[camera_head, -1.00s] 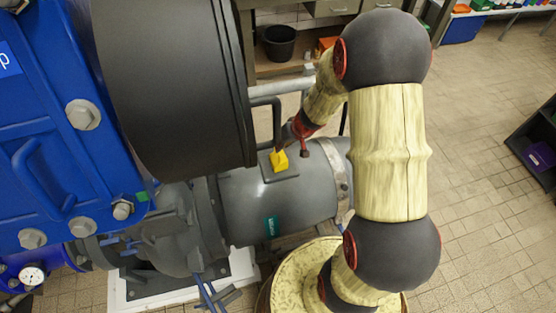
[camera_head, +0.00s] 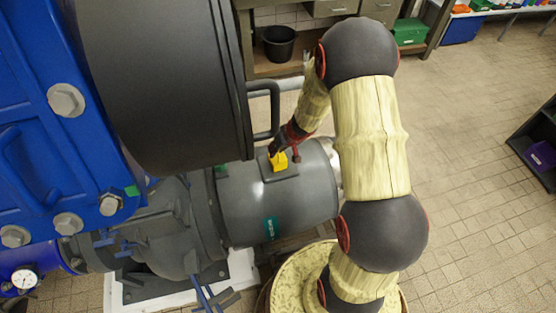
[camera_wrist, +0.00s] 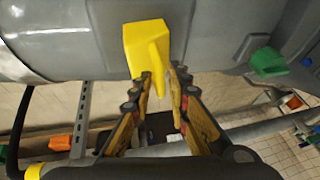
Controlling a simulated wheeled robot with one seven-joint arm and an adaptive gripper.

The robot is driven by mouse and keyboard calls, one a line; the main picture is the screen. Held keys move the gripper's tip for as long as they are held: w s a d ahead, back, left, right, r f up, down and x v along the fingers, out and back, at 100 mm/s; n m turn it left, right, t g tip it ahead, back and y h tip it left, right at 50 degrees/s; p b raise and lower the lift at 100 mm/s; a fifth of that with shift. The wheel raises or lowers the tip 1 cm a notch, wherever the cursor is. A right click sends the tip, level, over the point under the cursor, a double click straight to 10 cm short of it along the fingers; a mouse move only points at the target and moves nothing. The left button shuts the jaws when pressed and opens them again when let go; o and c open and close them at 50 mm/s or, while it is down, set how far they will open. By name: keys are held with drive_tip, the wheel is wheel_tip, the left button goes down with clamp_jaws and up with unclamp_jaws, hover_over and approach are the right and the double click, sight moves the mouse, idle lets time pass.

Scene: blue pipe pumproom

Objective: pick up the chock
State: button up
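The chock is a yellow block (camera_head: 279,163) on a grey plate (camera_head: 284,173) on top of the grey pipe (camera_head: 300,200) in the head view. In the wrist view the chock (camera_wrist: 144,40) is at upper centre, with a narrow part pointing down between the fingertips. My gripper (camera_wrist: 162,78) reaches it from below in that view, one finger on each side of this narrow part. The fingers are apart. A thin gap seems to show at the right finger; contact at the left finger is unclear. In the head view my gripper (camera_head: 279,149) is small and partly hidden by my wrist.
A large dark cylinder (camera_head: 165,80) and a bent grey handle (camera_head: 268,105) stand close left of my gripper. Blue machinery (camera_head: 50,120) fills the far left. A black bucket (camera_head: 279,43) sits on a shelf behind. The tiled floor (camera_head: 460,120) at right is open.

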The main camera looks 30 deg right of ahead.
drive_tip(key=shift+c, duration=1.2)
clamp_jaws()
